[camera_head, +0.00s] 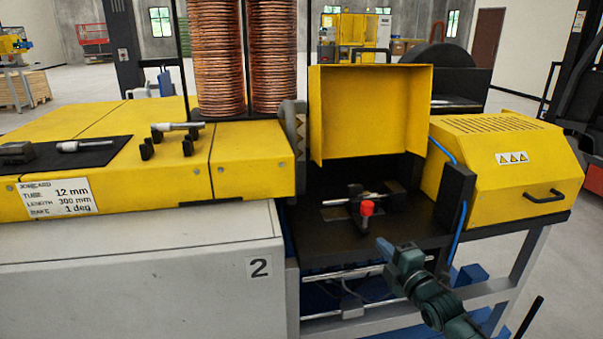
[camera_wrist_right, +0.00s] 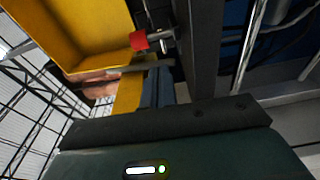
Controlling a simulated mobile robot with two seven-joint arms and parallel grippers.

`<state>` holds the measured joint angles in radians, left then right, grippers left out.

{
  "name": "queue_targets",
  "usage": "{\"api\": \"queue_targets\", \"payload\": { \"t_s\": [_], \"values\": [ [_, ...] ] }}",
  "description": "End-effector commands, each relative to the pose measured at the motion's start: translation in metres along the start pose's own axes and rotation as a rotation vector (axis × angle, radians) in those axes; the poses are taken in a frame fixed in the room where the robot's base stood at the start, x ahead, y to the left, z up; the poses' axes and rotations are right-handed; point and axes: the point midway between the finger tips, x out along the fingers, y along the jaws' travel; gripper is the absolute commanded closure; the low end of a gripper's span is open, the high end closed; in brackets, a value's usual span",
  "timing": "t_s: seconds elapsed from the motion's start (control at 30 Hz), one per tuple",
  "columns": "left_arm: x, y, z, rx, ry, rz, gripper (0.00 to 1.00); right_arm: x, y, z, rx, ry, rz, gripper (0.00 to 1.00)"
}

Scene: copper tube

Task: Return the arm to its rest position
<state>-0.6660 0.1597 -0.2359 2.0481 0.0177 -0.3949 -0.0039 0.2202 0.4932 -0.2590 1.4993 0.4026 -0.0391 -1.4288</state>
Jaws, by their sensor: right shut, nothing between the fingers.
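My right gripper (camera_head: 384,246) comes in from the lower right in the head view, its tip in front of the black work surface (camera_head: 405,225). It is shut and holds nothing. Its closed fingers also show in the right wrist view (camera_wrist_right: 157,88). A clamp with a red knob (camera_head: 367,207) stands on the work surface, up and left of the gripper tip and apart from it. The red knob also shows in the right wrist view (camera_wrist_right: 139,40). My left gripper is not in either view.
A raised yellow cover (camera_head: 370,110) stands behind the clamp. A yellow vented housing (camera_head: 510,155) with a black handle is at the right, and a black post (camera_head: 451,200) with a blue hose stands before it. Copper coils (camera_head: 217,60) rise behind the yellow bench (camera_head: 240,160) at left.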

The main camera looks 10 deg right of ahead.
Motion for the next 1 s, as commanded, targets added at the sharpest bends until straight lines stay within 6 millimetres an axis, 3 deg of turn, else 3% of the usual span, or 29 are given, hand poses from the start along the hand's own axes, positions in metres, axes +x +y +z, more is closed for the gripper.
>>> {"api": "queue_targets", "payload": {
  "t_s": [0.17,0.3,0.4,0.5,0.6,0.77,1.0],
  "values": [
    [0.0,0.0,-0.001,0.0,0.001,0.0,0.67,-0.037,-0.055,-0.045,0.234,0.027,-0.113,1.0],
    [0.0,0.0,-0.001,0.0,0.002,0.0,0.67,-0.103,-0.113,-0.104,0.599,0.004,-0.272,1.0],
    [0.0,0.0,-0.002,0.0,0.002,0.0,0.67,-0.158,-0.144,-0.142,0.889,-0.069,-0.384,1.0],
    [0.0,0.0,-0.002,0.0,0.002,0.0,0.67,-0.206,-0.16,-0.169,1.14,-0.171,-0.465,1.0],
    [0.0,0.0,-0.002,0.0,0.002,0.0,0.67,-0.243,-0.168,-0.185,1.33,-0.272,-0.511,1.0],
    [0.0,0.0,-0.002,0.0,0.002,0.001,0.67,-0.272,-0.171,-0.196,1.485,-0.373,-0.537,1.0],
    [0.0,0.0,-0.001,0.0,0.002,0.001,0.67,-0.276,-0.172,-0.197,1.512,-0.391,-0.54,1.0]
  ]
}}
